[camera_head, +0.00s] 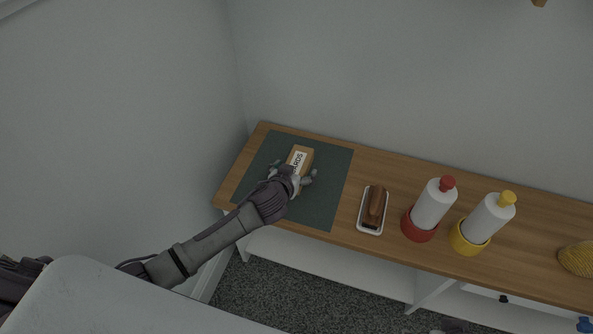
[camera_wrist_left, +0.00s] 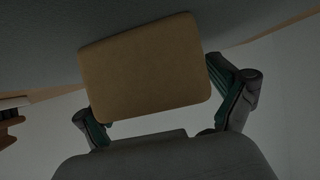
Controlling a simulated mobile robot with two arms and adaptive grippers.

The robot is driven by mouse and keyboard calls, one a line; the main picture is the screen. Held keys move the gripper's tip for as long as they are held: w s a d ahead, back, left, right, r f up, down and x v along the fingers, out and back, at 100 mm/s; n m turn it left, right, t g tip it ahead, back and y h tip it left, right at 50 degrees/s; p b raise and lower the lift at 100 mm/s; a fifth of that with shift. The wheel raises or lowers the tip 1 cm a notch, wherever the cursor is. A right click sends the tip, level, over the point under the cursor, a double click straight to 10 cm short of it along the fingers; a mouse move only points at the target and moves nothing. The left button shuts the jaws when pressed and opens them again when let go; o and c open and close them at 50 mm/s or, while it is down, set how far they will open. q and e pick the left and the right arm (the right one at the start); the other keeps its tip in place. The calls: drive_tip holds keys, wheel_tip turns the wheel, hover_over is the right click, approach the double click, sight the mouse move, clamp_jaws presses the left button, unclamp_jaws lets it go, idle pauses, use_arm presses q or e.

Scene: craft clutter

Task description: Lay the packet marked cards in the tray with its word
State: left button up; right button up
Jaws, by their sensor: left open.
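The packet (camera_head: 300,157) is a tan box with a white label; the letters "ARDS" show on it in the head view. It is on the dark mat (camera_head: 325,192) at the left end of the table. My left gripper (camera_head: 293,173) is open at the packet's near end, its fingers spread to both sides. In the left wrist view the packet (camera_wrist_left: 145,70) shows as a plain tan face between the fingers; contact cannot be told. A white-rimmed tray (camera_head: 360,222) right of the mat has a brown block (camera_head: 375,204) in it. No word on the tray is readable. My right gripper is not in view.
Right of the tray stand a white bottle with a red cap (camera_head: 434,204) in a red holder (camera_head: 418,229) and one with a yellow cap (camera_head: 489,217) in a yellow holder (camera_head: 468,239). A yellow ribbed object (camera_head: 577,259) lies at the far right. The mat's right part is clear.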

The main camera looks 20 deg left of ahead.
use_arm(q)
drive_tip(key=shift+c, duration=0.2)
drive_tip(key=c, duration=1.4)
